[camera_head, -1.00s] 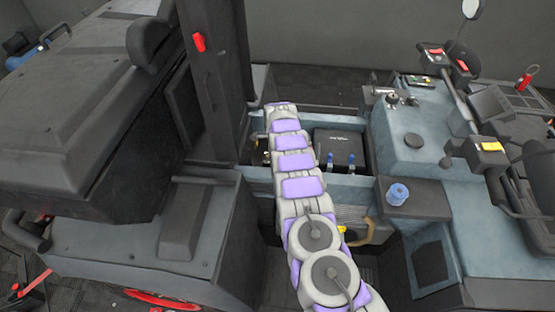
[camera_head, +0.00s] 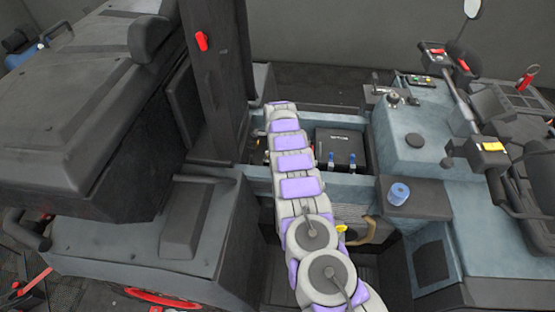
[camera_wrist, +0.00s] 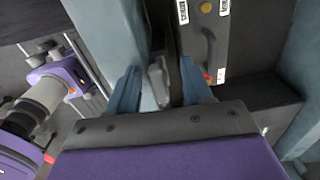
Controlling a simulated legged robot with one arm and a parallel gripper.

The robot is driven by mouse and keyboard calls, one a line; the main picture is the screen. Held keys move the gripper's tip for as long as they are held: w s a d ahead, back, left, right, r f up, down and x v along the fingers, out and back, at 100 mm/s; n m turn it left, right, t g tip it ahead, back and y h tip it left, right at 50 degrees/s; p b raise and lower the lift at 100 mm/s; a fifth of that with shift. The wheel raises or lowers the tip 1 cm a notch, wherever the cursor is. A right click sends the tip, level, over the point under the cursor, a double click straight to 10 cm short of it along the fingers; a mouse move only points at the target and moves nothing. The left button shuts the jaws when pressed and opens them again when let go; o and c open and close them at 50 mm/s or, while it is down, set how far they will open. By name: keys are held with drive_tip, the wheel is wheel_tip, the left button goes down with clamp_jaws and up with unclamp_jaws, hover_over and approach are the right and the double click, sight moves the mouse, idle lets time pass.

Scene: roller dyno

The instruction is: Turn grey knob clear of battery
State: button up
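The black battery (camera_head: 336,147) sits in the open bay right of my arm in the head view. In the wrist view, a dark box with white labels, a yellow dot and a dark handle (camera_wrist: 207,50), apparently the battery, is at the upper right. My gripper (camera_wrist: 160,68) points into the bay, its two blue fingers spread apart. A small light grey part (camera_wrist: 157,82), possibly the grey knob, shows between the fingers beside a dark upright strip. I cannot tell whether the fingers touch it. In the head view my gripper is hidden beyond the arm's far end.
Blue-grey bay walls (camera_head: 350,185) surround the battery. Two blue-topped parts (camera_head: 351,161) stand at its front. A blue roll (camera_head: 398,194) sits on the ledge to the right. A tall dark post (camera_head: 215,80) rises left of my arm.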

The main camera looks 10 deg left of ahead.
drive_tip(key=o, duration=0.4)
drive_tip(key=shift+d, duration=0.25)
drive_tip(key=shift+r, duration=0.1)
drive_tip(key=shift+r+p, duration=0.85)
drive_tip(key=shift+r, duration=2.55)
drive_tip(key=shift+r, duration=0.1)
